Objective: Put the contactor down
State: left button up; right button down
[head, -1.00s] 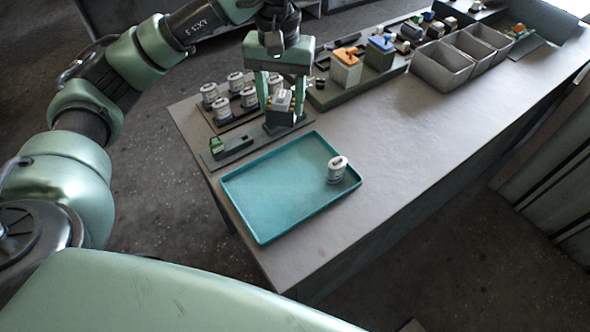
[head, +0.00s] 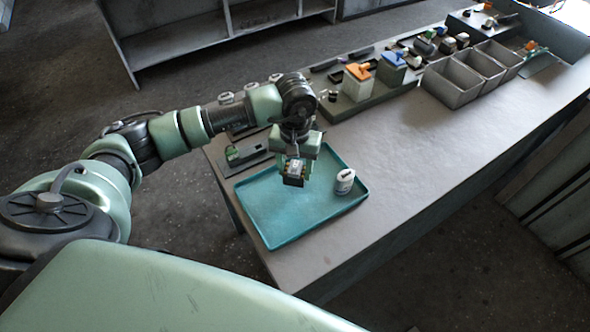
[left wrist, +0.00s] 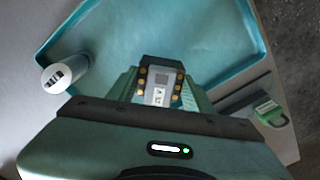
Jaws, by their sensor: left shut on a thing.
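My left gripper (head: 296,176) is shut on the contactor (head: 294,173), a small dark block with a light grey top. In the left wrist view the contactor (left wrist: 160,82) shows brass-coloured terminals along both sides, between the fingers. The gripper holds it over the teal tray (head: 262,222); the tray also shows in the left wrist view (left wrist: 190,25). The contactor looks to be above the tray floor, but the gap is hard to judge. My right gripper is in neither view.
A white cylindrical part (head: 344,181) stands in the tray's right part. A dark fixture with a green piece (head: 232,154) lies beyond the tray's left end. Grey bins (head: 452,84) and a board with orange- and blue-topped blocks (head: 358,82) stand farther back. The table right of the tray is clear.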

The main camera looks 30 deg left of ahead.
pick_arm(q)
notch_tip(320, 180, down, 2)
jog(key=shift+f, duration=0.1)
jog(key=shift+f, duration=0.1)
jog(key=o, duration=1.3)
jog(key=shift+c, duration=0.2)
